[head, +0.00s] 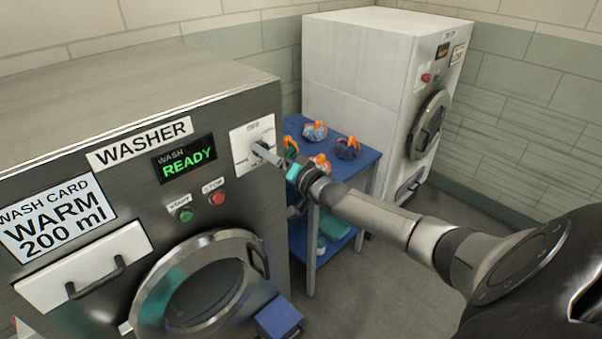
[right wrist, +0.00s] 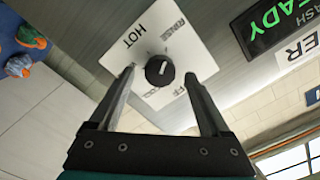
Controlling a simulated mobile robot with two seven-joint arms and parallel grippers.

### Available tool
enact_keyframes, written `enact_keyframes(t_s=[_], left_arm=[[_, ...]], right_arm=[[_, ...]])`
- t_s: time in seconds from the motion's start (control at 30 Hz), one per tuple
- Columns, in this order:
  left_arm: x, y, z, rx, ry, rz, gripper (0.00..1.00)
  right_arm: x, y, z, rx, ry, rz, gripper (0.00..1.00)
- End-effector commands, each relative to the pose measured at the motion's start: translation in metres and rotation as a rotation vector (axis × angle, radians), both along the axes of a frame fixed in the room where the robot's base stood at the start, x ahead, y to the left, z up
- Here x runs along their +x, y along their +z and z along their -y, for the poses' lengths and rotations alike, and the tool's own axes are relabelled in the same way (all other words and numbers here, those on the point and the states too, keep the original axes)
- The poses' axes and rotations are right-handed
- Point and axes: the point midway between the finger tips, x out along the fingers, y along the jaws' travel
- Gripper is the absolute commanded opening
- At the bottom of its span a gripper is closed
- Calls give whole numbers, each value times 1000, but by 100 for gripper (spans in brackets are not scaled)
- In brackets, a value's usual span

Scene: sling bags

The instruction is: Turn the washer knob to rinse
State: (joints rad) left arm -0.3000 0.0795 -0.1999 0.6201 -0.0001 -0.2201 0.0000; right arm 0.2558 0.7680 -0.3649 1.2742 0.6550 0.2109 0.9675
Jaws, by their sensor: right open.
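The washer knob (right wrist: 159,71) is a dark round dial with a white mark on a white plate (right wrist: 199,66) on the washer's front. I cannot tell which label the mark points at. My right gripper (head: 262,151) is at the plate in the head view and hides the knob there. In the right wrist view its two fingers are open, one on each side of the knob, with visible gaps. My left gripper is not in view.
The washer's display (head: 184,158) reads WASH READY. Start (head: 184,215) and stop (head: 217,198) buttons sit below, above the round door (head: 243,240). A card (head: 55,218) reads WARM 200 ml. A blue cart (head: 366,160) with small bags stands right, before a white machine (head: 352,70).

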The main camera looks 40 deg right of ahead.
Motion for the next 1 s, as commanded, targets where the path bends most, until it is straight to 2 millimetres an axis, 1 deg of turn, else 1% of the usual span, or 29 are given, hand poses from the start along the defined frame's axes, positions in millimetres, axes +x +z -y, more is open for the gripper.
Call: enact_keyframes(t_s=[0.03,0.8,1.0], left_arm=[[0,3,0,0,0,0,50],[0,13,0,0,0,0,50],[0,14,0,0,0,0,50]], right_arm=[[-7,0,1,-1,0,-3,81],[-101,0,8,1,0,-3,81],[-120,0,10,0,-1,-1,81]])
